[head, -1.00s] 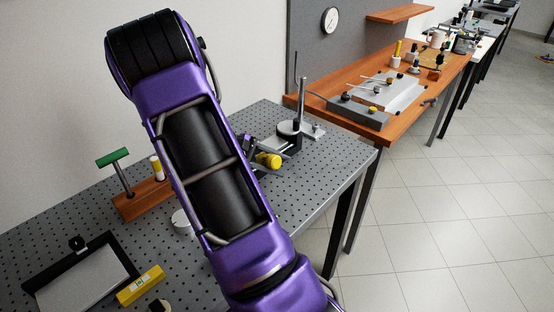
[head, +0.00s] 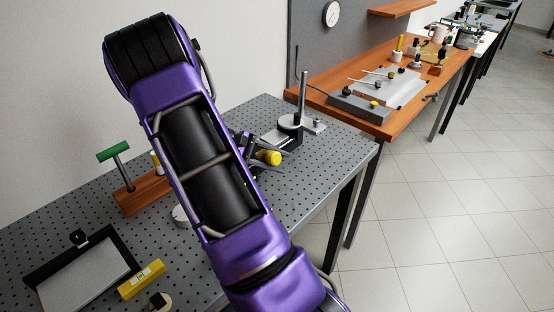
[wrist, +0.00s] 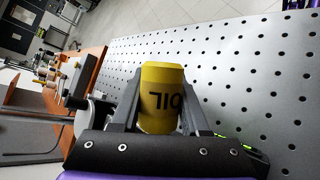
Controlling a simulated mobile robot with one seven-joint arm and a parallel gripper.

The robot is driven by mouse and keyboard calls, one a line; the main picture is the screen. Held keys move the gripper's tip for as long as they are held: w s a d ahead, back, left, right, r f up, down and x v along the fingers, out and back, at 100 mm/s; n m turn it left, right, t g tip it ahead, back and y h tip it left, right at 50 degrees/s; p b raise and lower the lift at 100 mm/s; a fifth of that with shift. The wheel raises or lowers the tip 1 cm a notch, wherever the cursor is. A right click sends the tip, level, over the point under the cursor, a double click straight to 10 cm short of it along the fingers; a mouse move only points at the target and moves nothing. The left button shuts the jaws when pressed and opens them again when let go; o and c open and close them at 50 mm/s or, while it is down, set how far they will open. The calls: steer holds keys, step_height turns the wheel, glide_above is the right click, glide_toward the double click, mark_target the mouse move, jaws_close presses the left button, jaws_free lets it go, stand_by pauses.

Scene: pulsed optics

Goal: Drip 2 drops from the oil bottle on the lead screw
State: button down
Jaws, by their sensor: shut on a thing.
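The yellow oil bottle (wrist: 160,98) is between the two fingers of my gripper (wrist: 160,82) in the wrist view. The gripper is shut on it, and its OIL lettering appears upside down there. In the head view the yellow bottle (head: 268,157) shows beyond my purple arm, tilted well over, above the perforated table. It is just in front of a dark stage with a round part and upright post (head: 290,130). I cannot make out the lead screw clearly. The bottle's tip and any drop cannot be made out.
A wooden block with a green-handled tool (head: 142,195), a black-framed tray (head: 85,275) and a yellow level (head: 141,279) occupy the perforated table (head: 335,160) at left. A wooden bench (head: 440,90) with instruments stands behind. The table's right part is clear.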

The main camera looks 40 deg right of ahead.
steer(key=shift+w+r+n+g+p, duration=0.1)
steer(key=shift+r+n+g+p, duration=0.2)
steer(key=shift+r+g+p, duration=0.4)
steer(key=shift+w+n+h, duration=0.1)
steer(key=shift+n+h, duration=0.2)
steer(key=shift+r+g, duration=0.25)
steer(key=shift+g, duration=0.25)
stand_by(0.3)
steer(key=shift+s+f+m+t+b, duration=0.2)
steer(key=shift+f+m+t+b, duration=0.2)
steer(key=shift+f+t+b, duration=0.6)
steer(key=shift+f+m+t+y+b, duration=0.15)
steer(key=shift+m+t+y+b, duration=0.2)
steer(key=shift+t, duration=0.25)
